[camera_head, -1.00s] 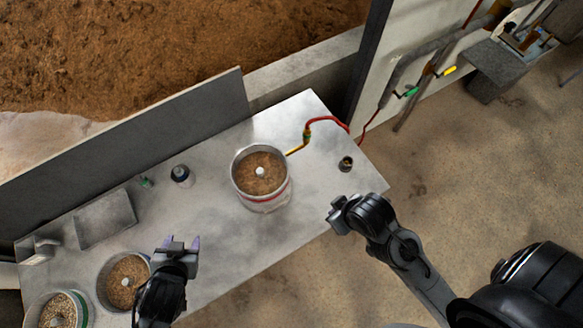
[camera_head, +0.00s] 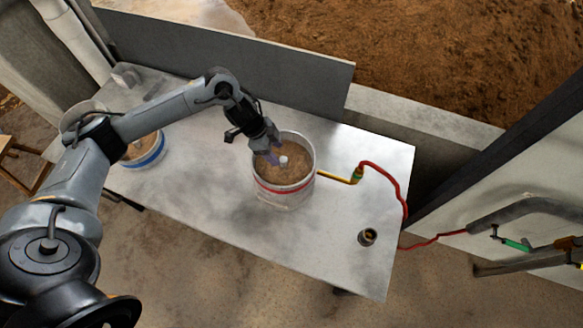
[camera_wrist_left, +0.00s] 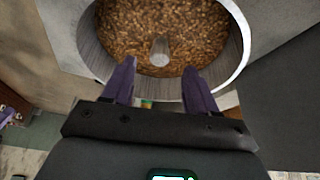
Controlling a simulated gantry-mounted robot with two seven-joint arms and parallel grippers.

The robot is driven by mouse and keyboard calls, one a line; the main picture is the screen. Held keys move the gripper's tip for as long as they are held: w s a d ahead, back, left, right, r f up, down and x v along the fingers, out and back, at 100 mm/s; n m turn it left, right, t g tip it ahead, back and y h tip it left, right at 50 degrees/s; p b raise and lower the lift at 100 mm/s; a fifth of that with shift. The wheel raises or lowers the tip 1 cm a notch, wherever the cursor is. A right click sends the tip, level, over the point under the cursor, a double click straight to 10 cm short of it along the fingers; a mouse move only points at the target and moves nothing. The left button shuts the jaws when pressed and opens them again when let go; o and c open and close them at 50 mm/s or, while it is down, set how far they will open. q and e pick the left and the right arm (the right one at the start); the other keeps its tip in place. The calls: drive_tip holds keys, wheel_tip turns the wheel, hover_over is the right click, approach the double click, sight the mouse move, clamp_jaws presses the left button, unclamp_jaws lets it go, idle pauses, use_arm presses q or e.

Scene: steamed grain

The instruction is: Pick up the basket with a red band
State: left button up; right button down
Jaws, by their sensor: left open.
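The basket with a red band (camera_head: 287,189) stands upright on the metal table. It is a silvery round basket full of brown grain, with a pale knob (camera_head: 283,161) at its middle. My left gripper (camera_head: 271,157) is over the basket's left rim in the head view. In the left wrist view the basket (camera_wrist_left: 92,45) fills the top middle, and my left gripper (camera_wrist_left: 160,82) has its two purple fingers apart, pointing toward the knob (camera_wrist_left: 160,50). The knob is not between the fingertips. Whether the fingers touch the rim is unclear. My right gripper is not in view.
A basket with a blue band (camera_head: 150,159) stands at the left, partly behind my left arm. A yellow and red hose (camera_head: 383,170) runs right from beside the red-banded basket. A small dark cup (camera_head: 367,237) stands near the table's right end. The table's front middle (camera_head: 225,205) is clear.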

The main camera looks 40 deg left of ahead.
sight(281, 159)
use_arm(q)
drive_tip(key=shift+x, duration=3.85)
drive_tip(key=shift+s+a, duration=0.1)
drive_tip(key=shift+a, duration=0.05)
clamp_jaws()
